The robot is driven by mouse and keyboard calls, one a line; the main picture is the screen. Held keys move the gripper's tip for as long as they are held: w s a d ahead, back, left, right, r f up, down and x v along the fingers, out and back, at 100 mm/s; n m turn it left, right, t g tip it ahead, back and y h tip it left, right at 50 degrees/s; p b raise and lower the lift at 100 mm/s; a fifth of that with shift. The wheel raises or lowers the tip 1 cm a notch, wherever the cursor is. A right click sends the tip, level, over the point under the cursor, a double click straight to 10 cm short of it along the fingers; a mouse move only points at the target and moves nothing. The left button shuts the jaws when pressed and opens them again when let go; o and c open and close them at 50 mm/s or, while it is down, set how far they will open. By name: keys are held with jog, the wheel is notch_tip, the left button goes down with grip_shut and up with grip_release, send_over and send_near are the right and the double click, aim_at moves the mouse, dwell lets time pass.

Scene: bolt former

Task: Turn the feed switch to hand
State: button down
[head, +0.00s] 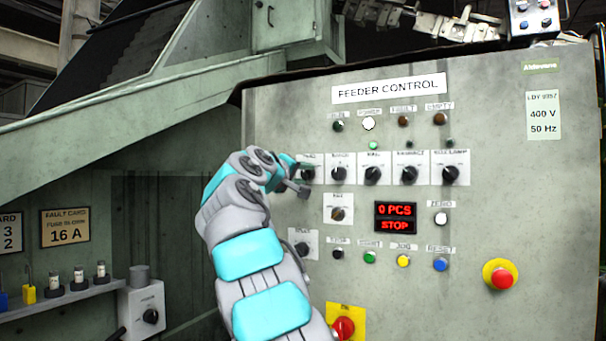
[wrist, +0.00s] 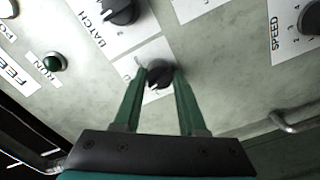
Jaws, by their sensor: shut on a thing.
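The feed switch is a black rotary knob (head: 308,174) at the left end of the top knob row on the feeder control panel. Its label is partly hidden and too blurred to read fully. In the wrist view the knob (wrist: 159,78) sits between the two green fingers of my gripper (wrist: 160,72). The fingers are shut on it, one on each side. In the head view my gripper (head: 300,184) reaches the knob from the left. The position that the knob points to cannot be made out.
The batch knob (wrist: 120,11) is close beside the held knob. The speed knob (wrist: 312,18) is farther off. A red display (head: 396,217) reads 0 PCS, STOP. A red emergency button (head: 500,277) is at lower right, a red knob on yellow (head: 343,327) below.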

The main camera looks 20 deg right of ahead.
jog(key=shift+n+p, duration=0.4)
jog(key=shift+n, duration=0.1)
jog(key=n+p, duration=0.3)
jog(key=p, duration=0.2)
jog(key=shift+r+n, duration=0.3)
jog(key=shift+n, duration=0.1)
jog(key=shift+f+n+p, duration=0.2)
jog(key=shift+n+p, duration=0.6)
jog(key=shift+p, duration=0.25)
jog(key=shift+f, duration=0.15)
jog(key=shift+c, duration=2.3)
grip_release()
jog(key=shift+a, duration=0.1)
jog(key=v, duration=0.7)
jog(key=shift+s+a+b, duration=0.2)
jog(key=shift+a+b, duration=0.05)
jog(key=shift+b, duration=0.1)
